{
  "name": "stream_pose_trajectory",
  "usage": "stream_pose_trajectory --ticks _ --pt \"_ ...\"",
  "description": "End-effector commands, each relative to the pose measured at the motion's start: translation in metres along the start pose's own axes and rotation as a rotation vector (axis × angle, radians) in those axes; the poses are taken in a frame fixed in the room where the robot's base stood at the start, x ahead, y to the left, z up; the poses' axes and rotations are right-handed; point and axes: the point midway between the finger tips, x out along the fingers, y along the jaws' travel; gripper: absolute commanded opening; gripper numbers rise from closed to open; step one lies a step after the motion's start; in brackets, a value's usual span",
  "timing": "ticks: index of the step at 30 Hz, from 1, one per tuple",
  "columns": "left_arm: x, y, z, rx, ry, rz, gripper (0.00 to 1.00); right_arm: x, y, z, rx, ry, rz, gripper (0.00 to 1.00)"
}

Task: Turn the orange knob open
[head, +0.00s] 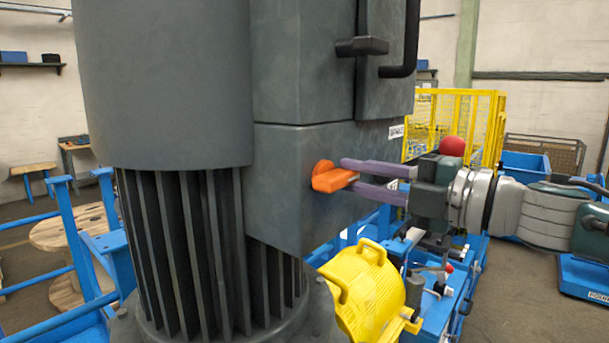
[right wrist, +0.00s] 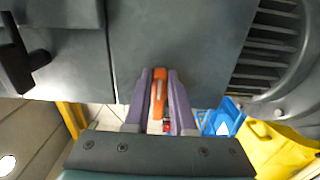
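The orange knob (head: 330,180) sits on the lower front of the grey housing (head: 285,205), its flat lever lying about level in the head view. My right gripper (head: 349,174) comes in from the right with its purple fingers above and below the lever. In the right wrist view, the knob (right wrist: 159,88) fills the space between the fingertips (right wrist: 160,75), and the fingers appear closed on its two sides. Part of the knob is hidden by the fingers. My left gripper is not in view.
Black handles (head: 362,46) stick out of the housing above the knob. A yellow part (head: 365,290) and blue framework (head: 455,310) stand below my right gripper. Dark vertical fins (head: 200,250) are at lower left. A yellow cage (head: 470,115) stands behind.

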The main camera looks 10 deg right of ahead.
Motion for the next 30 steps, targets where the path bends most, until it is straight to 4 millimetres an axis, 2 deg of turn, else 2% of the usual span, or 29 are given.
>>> stream_pose_trajectory --ticks 1,8,17,23,30 --pt "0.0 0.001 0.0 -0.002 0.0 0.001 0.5 0.0 0.0 0.0 0.003 0.0 0.001 0.28" --pt "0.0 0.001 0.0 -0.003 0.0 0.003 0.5 0.0 0.0 0.0 0.0 0.0 0.0 0.53" --pt "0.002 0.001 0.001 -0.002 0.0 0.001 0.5 -0.003 -0.001 0.001 -0.001 -0.001 -0.001 0.53" --pt "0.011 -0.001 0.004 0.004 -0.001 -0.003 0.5 -0.027 -0.004 0.0 -0.004 0.001 -0.005 0.53" --pt "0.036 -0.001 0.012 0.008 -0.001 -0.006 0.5 -0.073 -0.008 0.0 -0.004 -0.001 -0.006 0.53"
